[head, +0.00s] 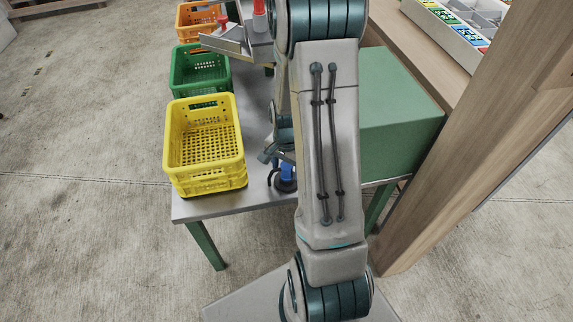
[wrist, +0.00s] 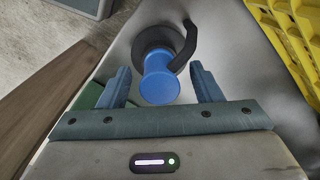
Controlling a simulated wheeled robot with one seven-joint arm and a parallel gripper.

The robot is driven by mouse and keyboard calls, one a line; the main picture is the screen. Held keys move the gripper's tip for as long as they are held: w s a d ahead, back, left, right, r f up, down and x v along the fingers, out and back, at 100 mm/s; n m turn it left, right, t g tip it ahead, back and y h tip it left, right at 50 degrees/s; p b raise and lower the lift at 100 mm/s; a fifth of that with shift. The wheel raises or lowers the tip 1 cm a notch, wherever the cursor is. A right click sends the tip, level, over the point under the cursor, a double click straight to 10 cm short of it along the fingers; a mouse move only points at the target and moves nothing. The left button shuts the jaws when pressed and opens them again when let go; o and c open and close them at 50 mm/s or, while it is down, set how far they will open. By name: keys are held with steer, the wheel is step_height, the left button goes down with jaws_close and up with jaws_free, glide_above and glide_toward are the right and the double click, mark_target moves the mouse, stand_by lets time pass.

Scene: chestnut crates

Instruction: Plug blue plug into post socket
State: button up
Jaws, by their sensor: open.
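The blue plug (wrist: 160,82) shows in the wrist view as a waisted blue cylinder with a dark round part behind it and a thick black cable curving off to the right. My gripper (wrist: 161,86) is open, with one finger on each side of the plug and a visible gap on both sides. In the head view, a bit of the blue plug (head: 287,172) shows at the grey table beside my arm, which hides most of it. My gripper's fingers are partly visible there (head: 272,153). I cannot make out the post socket in either view.
A yellow crate (head: 174,148), a green crate (head: 176,75) and an orange crate (head: 185,15) line the table's left side. A green box (head: 402,120) stands right of my arm, beside a wooden post (head: 460,140). The table's front left corner (head: 195,208) is clear.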

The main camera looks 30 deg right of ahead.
jaws_close()
steer(key=shift+r+p, duration=0.45)
steer(key=shift+r, duration=0.2)
stand_by(0.4)
steer(key=c, duration=0.8)
jaws_free()
jaws_close()
steer(key=shift+r+p, duration=1.4)
steer(key=shift+r, duration=0.4)
